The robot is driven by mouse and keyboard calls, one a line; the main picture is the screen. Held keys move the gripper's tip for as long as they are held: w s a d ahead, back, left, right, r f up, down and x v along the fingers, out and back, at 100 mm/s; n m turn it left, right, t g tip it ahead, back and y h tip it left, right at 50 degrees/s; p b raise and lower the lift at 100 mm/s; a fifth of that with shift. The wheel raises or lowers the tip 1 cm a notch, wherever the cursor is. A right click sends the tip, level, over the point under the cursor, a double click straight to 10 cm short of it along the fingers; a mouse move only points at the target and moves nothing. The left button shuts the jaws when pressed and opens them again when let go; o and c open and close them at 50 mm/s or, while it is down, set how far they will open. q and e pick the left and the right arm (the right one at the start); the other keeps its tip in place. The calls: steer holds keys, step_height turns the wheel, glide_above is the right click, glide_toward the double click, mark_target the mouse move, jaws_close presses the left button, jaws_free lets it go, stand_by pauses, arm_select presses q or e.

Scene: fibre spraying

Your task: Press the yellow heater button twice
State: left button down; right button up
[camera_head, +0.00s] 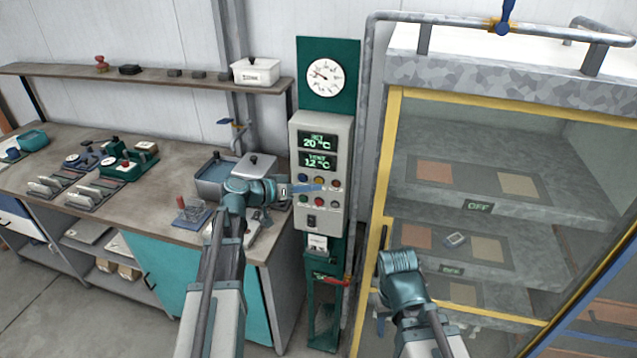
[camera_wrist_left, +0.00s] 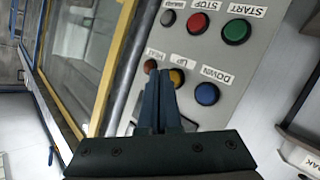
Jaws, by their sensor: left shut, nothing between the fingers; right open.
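The control panel (camera_head: 321,160) on the green post has two rows of round buttons under displays reading 20 °C and 12 °C. The yellow button (camera_head: 319,181) is the middle one of the upper row. In the left wrist view the yellow button (camera_wrist_left: 177,77), labelled UP, sits between a reddish-brown HEAT button (camera_wrist_left: 150,67) and a blue DOWN button (camera_wrist_left: 206,93). My left gripper (camera_head: 319,188) is shut and empty, its tips at the yellow button and partly covering it. I cannot tell whether they touch. My right arm's wrist (camera_head: 402,275) shows lower right; its fingers are hidden.
A glass-fronted cabinet (camera_head: 480,190) with a yellow frame stands right of the panel. A red-handled valve (camera_head: 330,280) is below the panel.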

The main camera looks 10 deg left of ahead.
arm_select(q)
steer(key=shift+w, duration=0.3)
steer(key=shift+w, duration=0.45)
stand_by(0.6)
steer(key=shift+s, duration=0.9)
steer(key=s, duration=0.5)
steer(key=shift+a, duration=0.1)
stand_by(0.3)
stand_by(2.4)
